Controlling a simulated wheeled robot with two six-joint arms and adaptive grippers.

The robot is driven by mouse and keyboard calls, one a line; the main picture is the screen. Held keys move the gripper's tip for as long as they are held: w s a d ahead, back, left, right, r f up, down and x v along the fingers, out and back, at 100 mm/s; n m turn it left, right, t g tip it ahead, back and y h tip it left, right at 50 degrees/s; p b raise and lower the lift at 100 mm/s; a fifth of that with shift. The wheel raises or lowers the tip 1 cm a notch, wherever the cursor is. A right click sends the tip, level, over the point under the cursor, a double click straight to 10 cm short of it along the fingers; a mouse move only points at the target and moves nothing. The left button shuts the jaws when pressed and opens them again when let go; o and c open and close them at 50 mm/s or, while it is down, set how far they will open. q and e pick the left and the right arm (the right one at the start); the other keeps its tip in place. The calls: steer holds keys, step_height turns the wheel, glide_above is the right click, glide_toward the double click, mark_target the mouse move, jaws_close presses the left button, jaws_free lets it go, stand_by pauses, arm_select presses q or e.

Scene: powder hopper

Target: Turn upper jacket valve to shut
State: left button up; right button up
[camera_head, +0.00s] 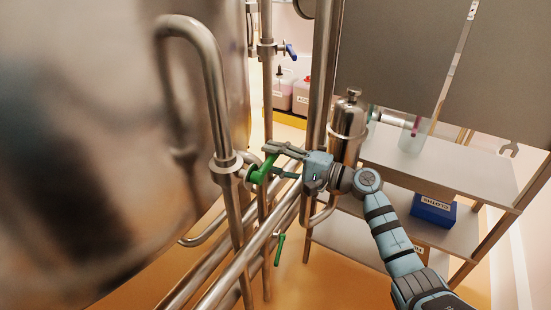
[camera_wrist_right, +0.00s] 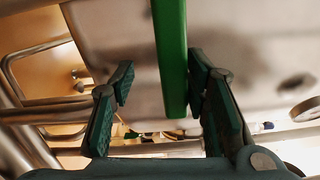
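The upper jacket valve has a green lever handle (camera_head: 262,168) on the steel pipe beside the large tank in the head view. My right gripper (camera_head: 277,162) is at this handle, with its fingers around it. In the right wrist view the green handle (camera_wrist_right: 172,50) runs down from the top edge between the two fingers of the gripper (camera_wrist_right: 160,88). The fingers are apart. The handle lies close to the right-hand finger, with a clear gap to the left-hand one; whether it touches cannot be told. The valve body is partly hidden in the head view. My left gripper is not in view.
A second green handle (camera_head: 279,248) hangs lower on the pipes. A blue-handled valve (camera_head: 290,50) is higher up. A steel filter housing (camera_head: 347,130) stands beside my right wrist. The large tank (camera_head: 80,150) fills the left, and a shelf rack (camera_head: 450,170) stands at the right.

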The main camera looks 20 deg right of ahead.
steer(key=shift+d, duration=0.15)
steer(key=v, duration=1.1)
steer(key=shift+s, duration=0.25)
steer(key=shift+s+d, duration=0.1)
steer(key=shift+d, duration=0.2)
